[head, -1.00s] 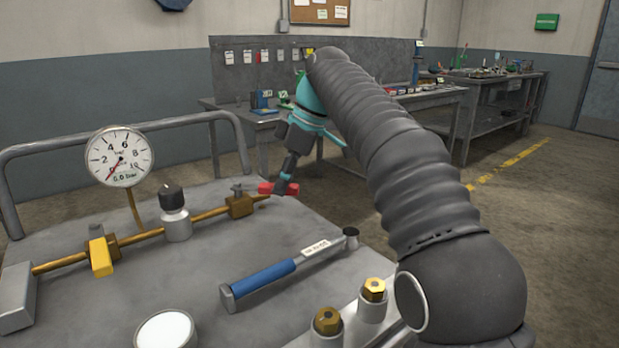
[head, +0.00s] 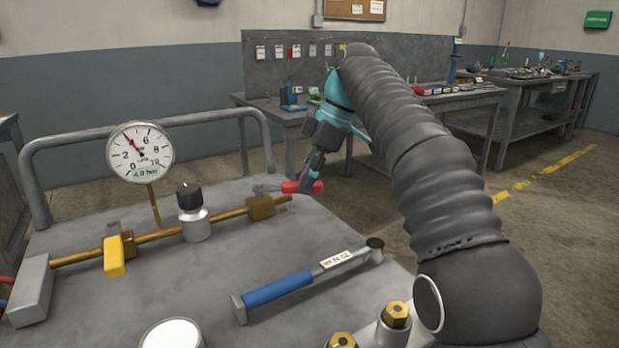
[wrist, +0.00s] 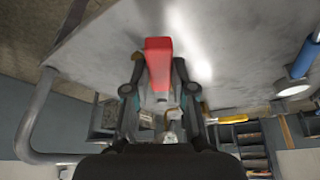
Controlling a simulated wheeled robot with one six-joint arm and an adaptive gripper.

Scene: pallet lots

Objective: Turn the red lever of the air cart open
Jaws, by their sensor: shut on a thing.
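The red lever (head: 291,187) is on the brass valve (head: 260,207) at the right end of the pipe on the cart top (head: 215,275). Its grey metal arm runs from the valve stem to the red grip, pointing right, roughly along the pipe. My gripper (head: 309,184) is shut on the red grip from above, near its outer end. In the wrist view the red lever (wrist: 158,60) stands between the two fingers. The fingers hide part of the grip. The round gauge (head: 140,152) reads 4.0 bar.
A yellow-handled valve (head: 114,255) and a black-capped regulator (head: 193,212) sit along the pipe. A grey rail (head: 150,124) bounds the back. Workbenches (head: 520,92) stand behind, with open floor to the right.

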